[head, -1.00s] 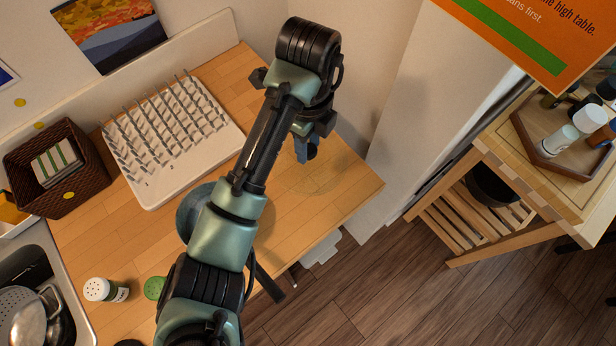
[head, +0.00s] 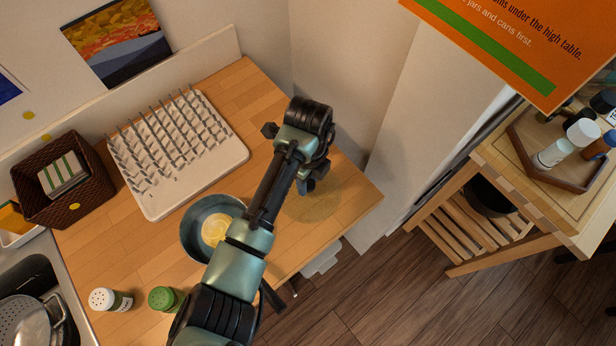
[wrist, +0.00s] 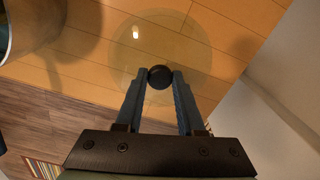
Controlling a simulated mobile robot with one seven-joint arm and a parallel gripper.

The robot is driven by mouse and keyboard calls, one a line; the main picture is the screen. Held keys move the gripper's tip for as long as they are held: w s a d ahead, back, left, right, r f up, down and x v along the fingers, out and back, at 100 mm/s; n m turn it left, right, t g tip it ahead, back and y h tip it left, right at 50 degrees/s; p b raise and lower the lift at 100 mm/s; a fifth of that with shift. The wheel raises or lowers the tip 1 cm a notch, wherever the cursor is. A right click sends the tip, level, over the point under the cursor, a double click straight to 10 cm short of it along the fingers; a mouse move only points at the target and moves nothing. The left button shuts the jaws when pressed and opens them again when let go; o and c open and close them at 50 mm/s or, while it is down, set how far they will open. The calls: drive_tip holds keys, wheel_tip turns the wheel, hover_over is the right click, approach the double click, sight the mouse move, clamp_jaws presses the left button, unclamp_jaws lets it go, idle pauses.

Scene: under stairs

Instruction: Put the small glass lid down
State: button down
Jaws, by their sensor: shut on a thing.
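The small glass lid (wrist: 190,40) is a clear round disc with a dark knob (wrist: 160,77), seen in the wrist view. My gripper (wrist: 160,80) is shut on that knob, with one blue-grey finger on each side. The lid is over the right end of the wooden counter, close to its front edge. In the head view the lid shows faintly as a round tinted patch (head: 315,203) below my gripper (head: 306,186). I cannot tell whether the lid touches the counter or hovers just above it.
A bowl (head: 190,229) with something yellow in it stands left of my arm. A white spiked rack (head: 160,200), a brown basket (head: 95,190) and two shakers (head: 103,299) (head: 163,298) are farther left. A wall borders the counter's right end.

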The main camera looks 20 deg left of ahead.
sight(308, 184)
drive_tip(key=shift+f, duration=0.2)
drive_tip(key=c, duration=0.5)
unclamp_jaws()
drive_tip(key=shift+r, duration=0.1)
wheel_tip(308, 184, up, 12)
drive_tip(key=shift+r+b, duration=0.15)
drive_tip(key=shift+b, duration=0.3)
